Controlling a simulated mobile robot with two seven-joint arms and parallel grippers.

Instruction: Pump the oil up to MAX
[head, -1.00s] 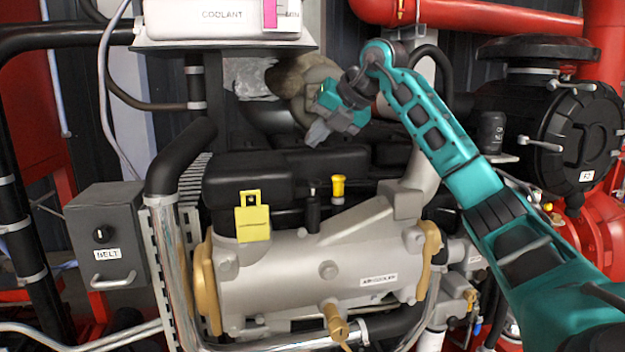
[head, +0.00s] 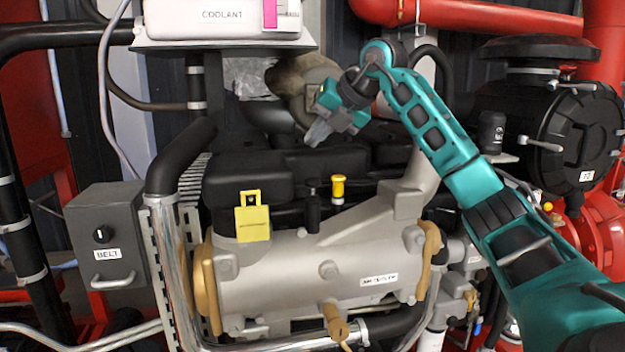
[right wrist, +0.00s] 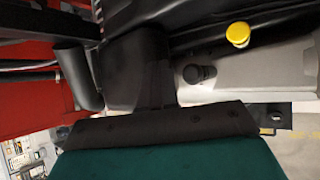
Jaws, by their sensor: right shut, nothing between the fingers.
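The oil pump is not clearly identifiable, and I see no readable MAX mark. A yellow cap (head: 338,182) stands upright on the engine, with a black plunger-like knob (head: 313,187) just left of it. Both also show in the right wrist view, the yellow cap (right wrist: 238,34) and the black knob (right wrist: 198,74). A yellow tag-shaped part (head: 252,217) is at the left of the silver engine housing (head: 310,270). My right gripper (head: 315,135) is shut and empty, above and behind the yellow cap, apart from it. My left gripper is not in view.
A white coolant tank (head: 225,20) with a pink level strip is at the top. A grey box (head: 105,235) labelled BELT is at the left. A black round canister (head: 560,140) is at the right. Pipes and hoses surround the engine.

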